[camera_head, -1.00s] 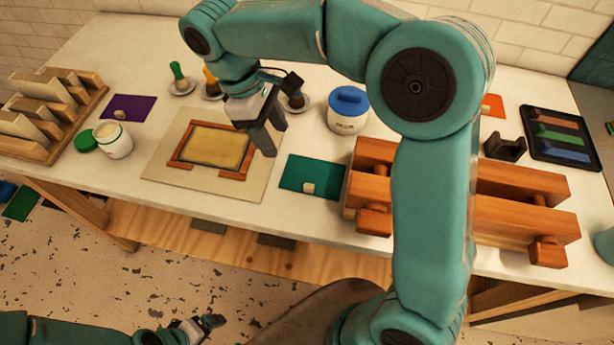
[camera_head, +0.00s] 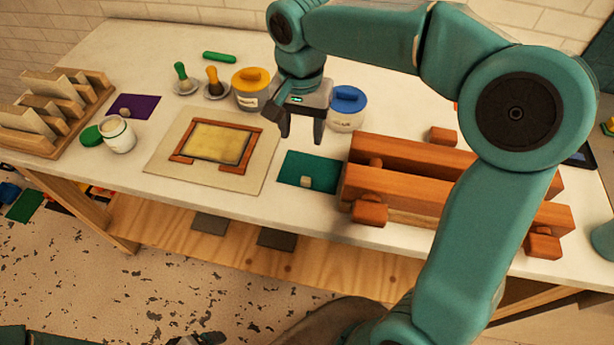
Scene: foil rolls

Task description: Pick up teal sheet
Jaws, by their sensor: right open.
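The teal sheet (camera_head: 296,167) lies flat on the white table, between the framed yellow panel and the wooden press. A small pale block (camera_head: 305,182) sits on its front part. My right gripper (camera_head: 302,140) is open and points down above the far part of the sheet, with nothing between its fingers. I cannot tell the exact height of the fingertips over the sheet. Of my left arm only a small part shows at the bottom edge, and its gripper (camera_head: 205,338) is mostly cut off there.
A wooden press (camera_head: 450,180) stands close to the right of the sheet. A board with a framed yellow panel (camera_head: 217,143) lies to its left. A blue-lidded jar (camera_head: 346,110) and a yellow-lidded jar (camera_head: 250,90) stand behind. A purple sheet (camera_head: 134,106) lies at the left.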

